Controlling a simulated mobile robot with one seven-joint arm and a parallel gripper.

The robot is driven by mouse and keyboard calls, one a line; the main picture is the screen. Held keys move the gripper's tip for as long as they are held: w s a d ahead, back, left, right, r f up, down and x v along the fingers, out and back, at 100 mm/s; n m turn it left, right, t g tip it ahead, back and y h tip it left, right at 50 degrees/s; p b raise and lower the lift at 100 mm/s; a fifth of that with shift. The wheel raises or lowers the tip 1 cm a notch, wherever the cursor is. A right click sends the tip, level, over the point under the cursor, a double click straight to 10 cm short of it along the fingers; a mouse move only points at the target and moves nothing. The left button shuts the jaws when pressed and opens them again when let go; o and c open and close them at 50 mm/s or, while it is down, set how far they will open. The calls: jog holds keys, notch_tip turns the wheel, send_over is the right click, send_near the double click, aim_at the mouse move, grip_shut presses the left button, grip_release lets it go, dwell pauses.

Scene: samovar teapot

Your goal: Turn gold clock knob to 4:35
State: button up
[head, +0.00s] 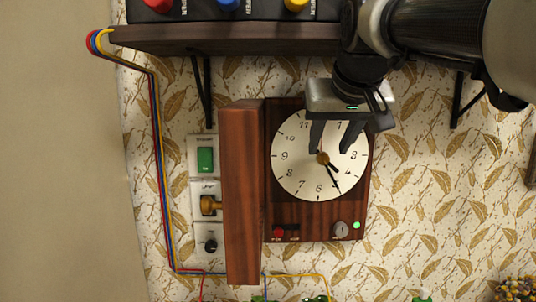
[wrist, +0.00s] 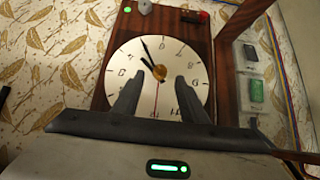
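The clock (head: 292,172) hangs on the wall, a round cream dial in a dark wooden case. Its small gold knob (head: 323,158) is at the dial's centre. The long black hand points near 5 and the short black hand between 4 and 5, so it reads about 4:25. A thin red hand points near 12. My gripper (head: 329,150) is open, reaching down from above over the upper dial. In the wrist view the dial appears upside down, and the gold knob (wrist: 158,73) lies between the spread fingertips (wrist: 158,82), with a gap on each side.
The clock's wooden door (head: 242,190) stands open to the left. Beyond it are wall switches, including a green one (head: 205,159). A dark wooden shelf (head: 220,40) with coloured buttons is above. A small silver knob (head: 340,229) and green light sit below the dial.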

aim_at(327, 158)
jog(key=shift+x, duration=2)
grip_shut()
jog(key=shift+d+f+m+y+b, duration=0.1)
jog(key=shift+d+m+y+b, duration=0.15)
jog(key=shift+y, duration=0.3)
jog(key=shift+d+m+y+b, duration=0.15)
jog(key=shift+m+y, duration=0.2)
jog(key=shift+y, duration=0.2)
jog(key=y+b, duration=0.1)
jog(key=m+y+b, duration=0.1)
jog(key=shift+d+f+m+y, duration=0.2)
jog(key=shift+f+m+y, duration=0.1)
jog(key=shift+y, duration=0.1)
jog(key=shift+d+f+m+t+y+b, duration=0.15)
jog(key=shift+m+t+y+b, duration=0.45)
jog(key=shift+y+b, duration=0.6)
jog(key=shift+d+m+y+b, duration=0.1)
jog(key=shift+m+y+b, duration=0.55)
jog(key=shift+b, duration=0.2)
